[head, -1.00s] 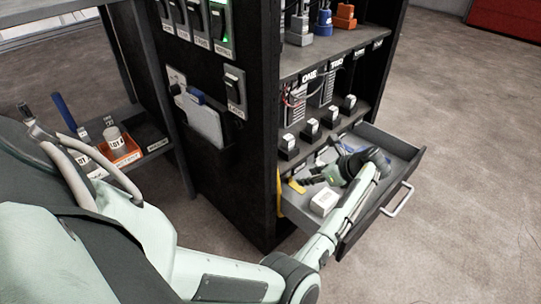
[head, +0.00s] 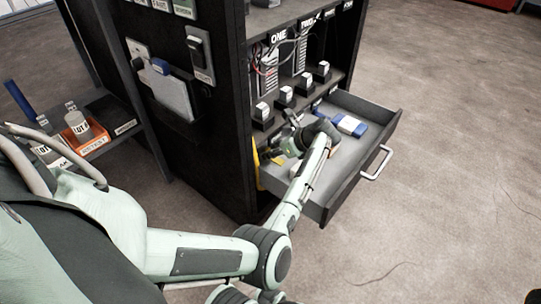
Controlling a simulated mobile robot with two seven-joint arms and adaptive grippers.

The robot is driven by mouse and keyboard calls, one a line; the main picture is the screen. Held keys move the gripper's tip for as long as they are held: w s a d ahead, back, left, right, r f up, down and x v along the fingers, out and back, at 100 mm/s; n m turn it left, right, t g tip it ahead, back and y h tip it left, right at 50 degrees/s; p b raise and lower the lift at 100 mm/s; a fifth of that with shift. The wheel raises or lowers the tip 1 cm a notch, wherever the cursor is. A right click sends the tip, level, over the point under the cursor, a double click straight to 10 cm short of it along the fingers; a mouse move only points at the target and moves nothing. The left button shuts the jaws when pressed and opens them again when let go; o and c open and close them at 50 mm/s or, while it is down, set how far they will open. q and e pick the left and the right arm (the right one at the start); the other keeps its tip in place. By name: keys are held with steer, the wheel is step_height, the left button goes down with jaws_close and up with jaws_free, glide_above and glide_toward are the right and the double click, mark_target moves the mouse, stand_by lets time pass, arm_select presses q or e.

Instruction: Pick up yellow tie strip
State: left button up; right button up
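A yellow strip (head: 257,172) shows upright along the cabinet's front left edge, beside the open drawer. A small yellow patch also shows inside the drawer by my fingers; I cannot tell whether it is part of the same thing. My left gripper (head: 268,155) reaches into the left end of the drawer (head: 350,185), its fingers pointing left toward the yellow. The fingers are small and dark, so I cannot tell whether they are open or touch anything. My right gripper is not in view.
A blue and white item (head: 349,126) lies at the drawer's far end. My forearm crosses the drawer's front left and hides part of its inside. Several small black and white blocks stand on the shelf above. An orange bin (head: 84,131) sits on the left shelf. The floor at right is clear.

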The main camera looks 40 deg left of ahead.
arm_select(q)
steer(key=c, duration=0.6)
steer(key=shift+o, duration=0.2)
